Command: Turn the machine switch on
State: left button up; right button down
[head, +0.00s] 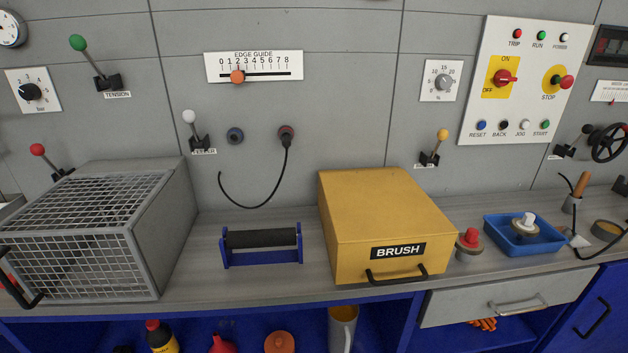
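The machine switch is a red rotary knob (504,77) on a yellow plate on the white control panel (520,110), at the upper right of the head view. ON is printed above the knob and OFF at its lower left. The knob's red handle lies roughly level, with its end toward the right; I cannot tell for certain which position it is set to. A red STOP knob (565,82) on a yellow disc is to its right. Neither of my grippers shows in the head view.
A yellow BRUSH box (360,210) and a wire-mesh cage (80,240) stand on the bench. A roller stand (262,245) sits between them. A blue tray (540,245) is at the right, below the panel. RESET, BACK, JOG and START buttons line the panel's lower edge.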

aim_at(502, 77)
jog(key=i+l+z, duration=0.1)
jog(key=l+z, duration=0.2)
jog(key=i+l+z, duration=0.15)
jog(key=l+z, duration=0.15)
jog(key=l, duration=0.15)
jog(key=i+l+z, duration=0.25)
jog(key=k+l, duration=0.05)
jog(key=l, duration=0.05)
